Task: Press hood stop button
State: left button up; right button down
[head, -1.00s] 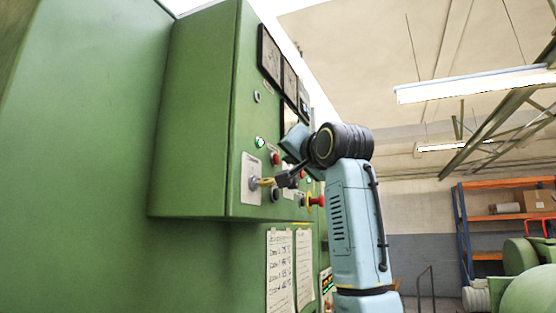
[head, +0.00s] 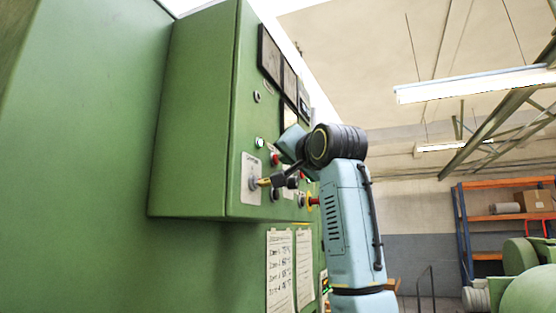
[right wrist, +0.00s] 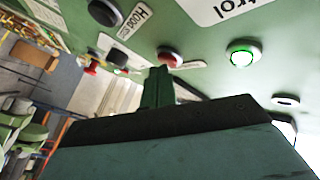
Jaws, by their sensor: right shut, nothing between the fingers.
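A red push button (right wrist: 170,57) on the green control panel (head: 205,120) shows in the right wrist view, just beyond my fingertips. In the head view the same red button (head: 275,159) sits below a lit green button. A label starting with "Hood" (right wrist: 133,20) is upside down between it and a black button (right wrist: 105,12); its second word is too blurred to read. My right gripper (head: 287,178) is shut and empty, close to the panel face. In the right wrist view its fingers (right wrist: 158,85) point toward the red button; contact cannot be told. My left gripper is out of view.
A lit green button (right wrist: 243,52) is beside the red one. A key switch with a yellow part (head: 262,182) and a red emergency knob (head: 314,201) stick out nearby. Paper sheets (head: 280,270) hang below the box. Open room lies right, toward shelves (head: 505,210).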

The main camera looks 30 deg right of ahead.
dwell(0.6)
jog(key=shift+s+d+b, duration=0.35)
jog(key=shift+s+d, duration=0.05)
jog(key=shift+s, duration=0.1)
jog(key=s+d+b, duration=0.2)
jog(key=s+d, duration=0.1)
jog(key=shift+s+d, duration=0.15)
jog(key=shift+s, duration=0.25)
dwell(0.8)
